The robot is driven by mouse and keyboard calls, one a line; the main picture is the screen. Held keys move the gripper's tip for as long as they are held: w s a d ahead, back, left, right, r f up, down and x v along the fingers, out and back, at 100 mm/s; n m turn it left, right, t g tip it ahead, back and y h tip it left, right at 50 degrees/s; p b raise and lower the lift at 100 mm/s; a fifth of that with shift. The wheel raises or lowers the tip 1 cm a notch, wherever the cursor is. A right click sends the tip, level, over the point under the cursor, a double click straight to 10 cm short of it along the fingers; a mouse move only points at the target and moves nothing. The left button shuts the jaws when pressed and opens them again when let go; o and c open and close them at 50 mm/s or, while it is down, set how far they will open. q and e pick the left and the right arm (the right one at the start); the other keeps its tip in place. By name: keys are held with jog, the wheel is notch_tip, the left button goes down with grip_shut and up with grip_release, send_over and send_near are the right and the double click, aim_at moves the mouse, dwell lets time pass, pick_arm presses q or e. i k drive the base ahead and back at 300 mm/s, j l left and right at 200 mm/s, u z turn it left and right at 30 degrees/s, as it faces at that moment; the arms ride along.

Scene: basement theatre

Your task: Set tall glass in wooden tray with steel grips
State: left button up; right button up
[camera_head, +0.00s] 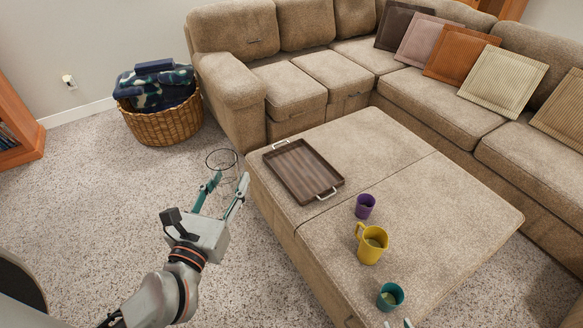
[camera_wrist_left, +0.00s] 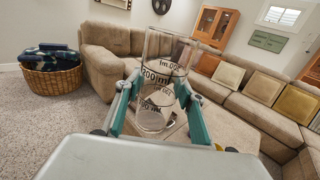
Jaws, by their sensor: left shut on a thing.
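The tall glass (camera_wrist_left: 165,50) is clear, with dark measuring marks. My left gripper (camera_head: 229,180) is shut around it, a finger on each side, and the glass stands roughly upright in the left wrist view. In the head view the glass (camera_head: 222,160) shows faintly as a dark rim over the carpet, left of the ottoman. The brown wooden tray with steel grips (camera_head: 303,170) lies empty on the ottoman, to the right of the glass. Only the tips of my right gripper (camera_head: 398,324) show at the bottom edge; they look apart and empty.
The beige ottoman (camera_head: 420,190) also bears a purple cup (camera_head: 365,206), a yellow mug (camera_head: 372,245) and a teal cup (camera_head: 390,296), right of and nearer than the tray. A sectional sofa (camera_head: 440,100) stands behind. A wicker basket (camera_head: 165,125) with blankets is at the left.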

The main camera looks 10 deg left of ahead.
aim_at(289, 163)
jog(key=j+z, duration=0.15)
jog(key=j, duration=1.4)
jog(key=i+j, duration=0.25)
jog(key=j, duration=0.15)
jog(key=i+j+z, duration=0.1)
jog(key=i+j, duration=0.15)
jog(key=i+z, duration=0.1)
jog(key=i, duration=0.65)
